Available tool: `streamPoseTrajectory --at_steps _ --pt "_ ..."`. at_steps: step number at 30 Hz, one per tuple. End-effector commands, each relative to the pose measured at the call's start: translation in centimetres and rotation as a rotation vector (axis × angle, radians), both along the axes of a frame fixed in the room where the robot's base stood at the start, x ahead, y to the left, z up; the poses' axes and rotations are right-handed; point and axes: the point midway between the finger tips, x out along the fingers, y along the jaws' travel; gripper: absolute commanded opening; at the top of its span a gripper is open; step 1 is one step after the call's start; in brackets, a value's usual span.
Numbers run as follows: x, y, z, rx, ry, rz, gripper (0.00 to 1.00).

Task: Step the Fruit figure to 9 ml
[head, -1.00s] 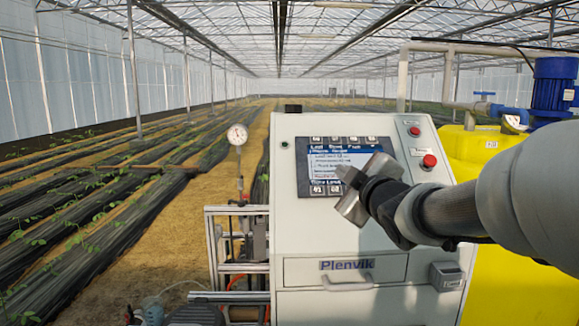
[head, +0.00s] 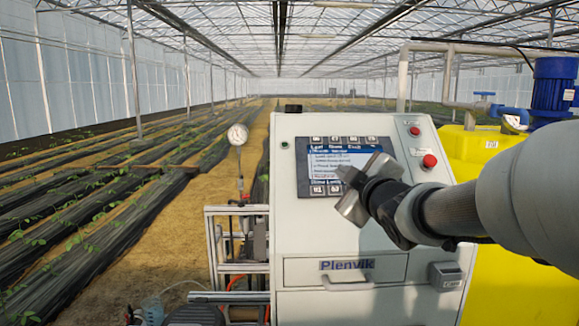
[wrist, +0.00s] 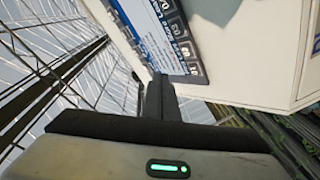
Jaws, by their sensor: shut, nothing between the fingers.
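The controller screen (head: 335,162) is set in the sloped face of a white cabinet (head: 300,235). It shows a blue header and several lines of text too small to read, so I cannot make out the Fruit figure. Dark keys with pale labels run above and below the screen. My gripper (head: 343,190) is shut and empty in front of the screen's lower right part, hiding the right end of the lower key row. In the wrist view, the shut fingers (wrist: 158,92) reach the edge of the panel (wrist: 160,30); I cannot tell whether they touch it.
Red buttons (head: 429,161) sit at the right of the cabinet face. A drawer handle (head: 347,283) is below. A gauge (head: 237,135) stands at the left, and a yellow tank (head: 480,160) with a blue pump (head: 553,90) is at the right.

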Motion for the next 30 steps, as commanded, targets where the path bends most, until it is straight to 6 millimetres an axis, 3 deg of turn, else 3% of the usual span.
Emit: streamPoseTrajectory --at_steps 5,8,13,18,21,25,30 --pt "-0.9 -0.6 -0.4 0.038 0.037 -0.032 0.0" --pt "-3.3 -2.1 -1.9 0.133 0.144 -0.112 0.0" --pt "-11.8 -3.6 -7.5 0.392 0.447 -0.311 0.0" --pt "-21.1 -2.4 -13.1 0.592 0.727 -0.472 0.0" --pt "-25.6 -1.4 -15.4 0.667 0.852 -0.544 0.0" --pt "-29.5 -0.3 -17.2 0.723 0.961 -0.605 0.0" --pt "-31.6 0.3 -18.1 0.748 1.019 -0.638 0.0"
